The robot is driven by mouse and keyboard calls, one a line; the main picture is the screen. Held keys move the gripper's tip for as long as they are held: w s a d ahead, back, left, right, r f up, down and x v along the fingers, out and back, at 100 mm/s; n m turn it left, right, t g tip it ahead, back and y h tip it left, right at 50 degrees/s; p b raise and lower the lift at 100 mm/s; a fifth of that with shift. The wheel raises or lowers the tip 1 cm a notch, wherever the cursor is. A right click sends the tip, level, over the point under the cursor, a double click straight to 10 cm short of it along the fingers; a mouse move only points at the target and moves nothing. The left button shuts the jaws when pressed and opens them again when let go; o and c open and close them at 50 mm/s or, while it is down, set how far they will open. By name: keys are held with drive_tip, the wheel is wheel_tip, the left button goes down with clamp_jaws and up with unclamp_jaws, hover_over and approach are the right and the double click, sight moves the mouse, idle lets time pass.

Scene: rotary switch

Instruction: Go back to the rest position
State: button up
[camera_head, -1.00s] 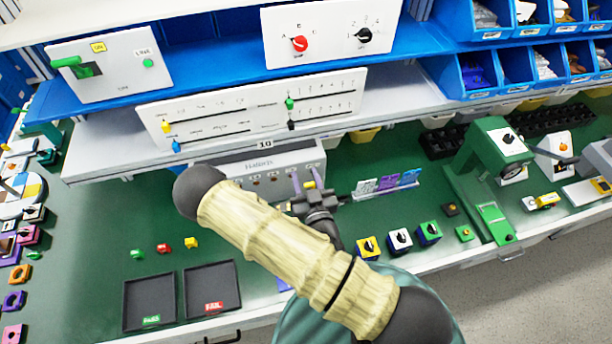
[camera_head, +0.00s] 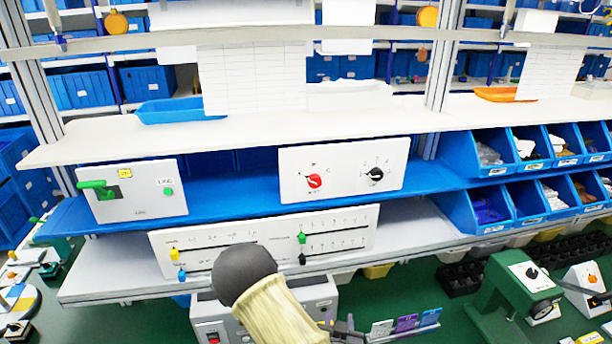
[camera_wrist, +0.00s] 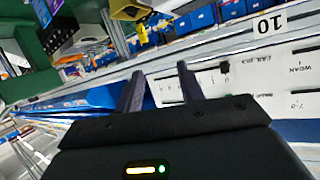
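My gripper (camera_wrist: 161,75) shows in the wrist view with its two dark fingers spread apart and nothing between them. In the head view my forearm rises from the bottom centre and hides part of the grey device (camera_head: 314,298) behind it. A white panel (camera_head: 343,158) on the blue shelf carries a red rotary knob (camera_head: 314,181) and a black rotary knob (camera_head: 376,174). My gripper is below this panel and apart from it. In the wrist view the slider panel (camera_wrist: 240,85) lies beyond the fingers, tilted.
A slider panel (camera_head: 266,240) with coloured handles stands under the blue shelf. A white panel (camera_head: 132,190) with a green lever is at left. Blue bins (camera_head: 487,214) and a green machine (camera_head: 517,290) are at right.

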drive_tip(key=s+d+r+n+g+y+b, duration=0.1)
drive_tip(key=s+d+r+g+b, duration=0.1)
drive_tip(key=s+d+g+b, duration=0.1)
drive_tip(key=s+d+r+n+g+y+b, duration=0.1)
drive_tip(key=s+d+r+n+g+b, duration=0.1)
drive_tip(key=s+g+b, duration=0.4)
drive_tip(key=s+d+r+g, duration=0.1)
drive_tip(key=s+g, duration=0.1)
drive_tip(key=s, duration=0.2)
drive_tip(key=shift+d+r, duration=0.3)
drive_tip(key=shift+d, duration=0.1)
